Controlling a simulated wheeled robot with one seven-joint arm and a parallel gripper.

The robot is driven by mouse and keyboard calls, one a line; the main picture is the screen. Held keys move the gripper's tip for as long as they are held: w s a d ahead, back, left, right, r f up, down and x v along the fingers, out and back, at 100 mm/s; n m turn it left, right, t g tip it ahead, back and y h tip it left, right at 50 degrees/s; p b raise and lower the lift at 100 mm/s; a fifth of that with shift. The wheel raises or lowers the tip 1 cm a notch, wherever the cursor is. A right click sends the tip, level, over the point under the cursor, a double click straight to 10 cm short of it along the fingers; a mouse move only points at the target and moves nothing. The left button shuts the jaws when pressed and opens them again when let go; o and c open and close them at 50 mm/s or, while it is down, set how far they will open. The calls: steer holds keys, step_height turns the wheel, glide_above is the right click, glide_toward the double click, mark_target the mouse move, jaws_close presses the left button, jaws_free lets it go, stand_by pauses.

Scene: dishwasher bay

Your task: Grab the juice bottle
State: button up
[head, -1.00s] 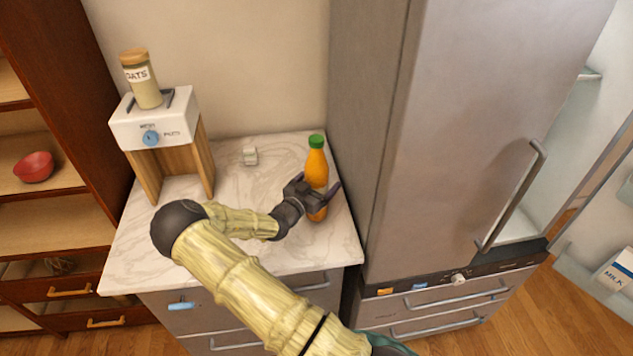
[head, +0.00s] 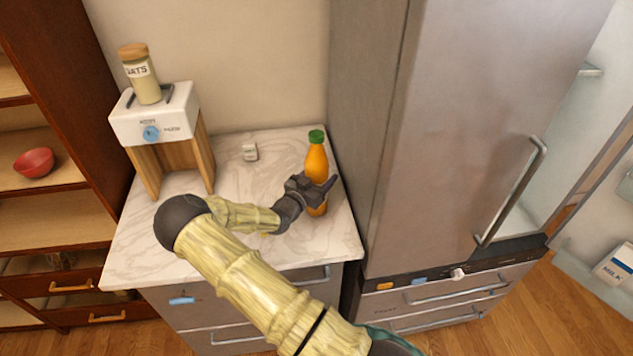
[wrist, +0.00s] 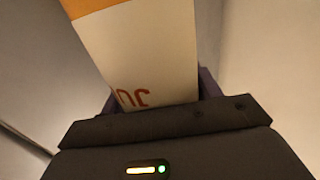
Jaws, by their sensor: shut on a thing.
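The juice bottle (head: 317,162) is orange with a green cap and stands upright at the right side of the marble countertop. My gripper (head: 318,190) is shut on the bottle around its lower half, with the fingers hiding part of it. I cannot tell whether the bottle's base touches the counter.
A kitchen appliance (head: 152,125) with an oats jar (head: 139,75) on top stands at the counter's left. The tall fridge (head: 470,120) rises close to the bottle's right. The counter's middle (head: 235,180) is mostly clear.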

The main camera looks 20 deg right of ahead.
mark_target(320, 149)
steer(key=shift+r, duration=0.1)
steer(key=shift+c, duration=0.4)
steer(key=shift+r+b, duration=1.5)
steer(key=shift+r, duration=3.5)
